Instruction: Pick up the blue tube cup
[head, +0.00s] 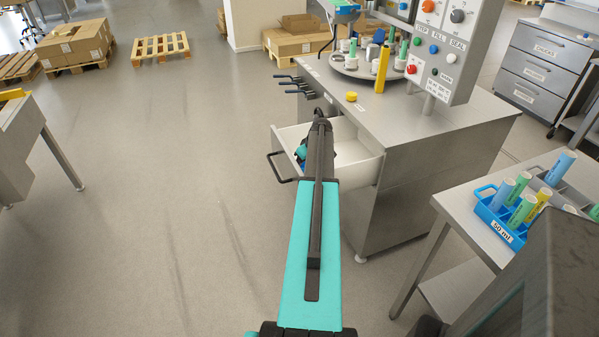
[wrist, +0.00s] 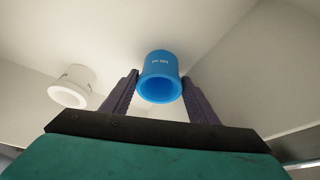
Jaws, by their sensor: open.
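The blue tube cup (wrist: 160,64) lies in the wrist view with its open mouth facing the camera and small white print on its side. My gripper (wrist: 159,80) is open, with one purple finger on each side of the cup. I cannot tell whether either finger touches it. A white cup (wrist: 72,87) is to the left, outside the fingers. Both cups are inside a pale drawer, which stands open in the head view (head: 355,172). There, my arm covers the cups and the fingertips.
The drawer walls are close around my gripper. The steel bench (head: 440,125) above carries a turntable (head: 345,66), a yellow button (head: 351,96) and a control panel (head: 440,50). A side table at right holds a blue tube rack (head: 492,222).

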